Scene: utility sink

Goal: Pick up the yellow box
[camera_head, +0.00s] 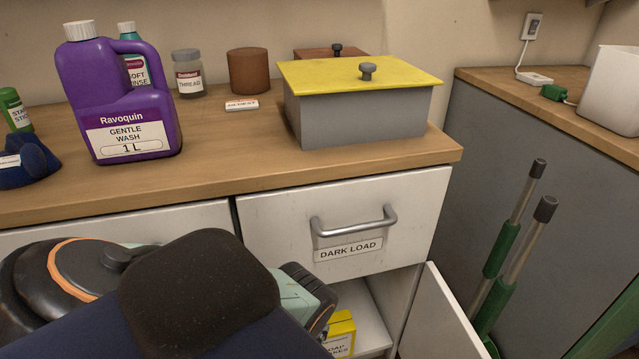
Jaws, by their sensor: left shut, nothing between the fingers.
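A yellow box (342,331) with a white label, partly readable as "SOAP", stands in the open cabinet below the drawer. Its left side and lower part are cut off by my arm and the picture edge. My left arm comes in from the lower left, and its gripper (318,318) is just left of the yellow box, mostly hidden behind my own arm link. It is shut and holds nothing. Whether it touches the box cannot be told. My right gripper is not in view.
A closed "DARK LOAD" drawer (345,225) is above the cabinet. The open cabinet door (437,318) stands right of it. On the counter (225,170) are a purple jug (115,95) and a grey box (360,115) with yellow lid. Green-handled tools (505,245) lean at right.

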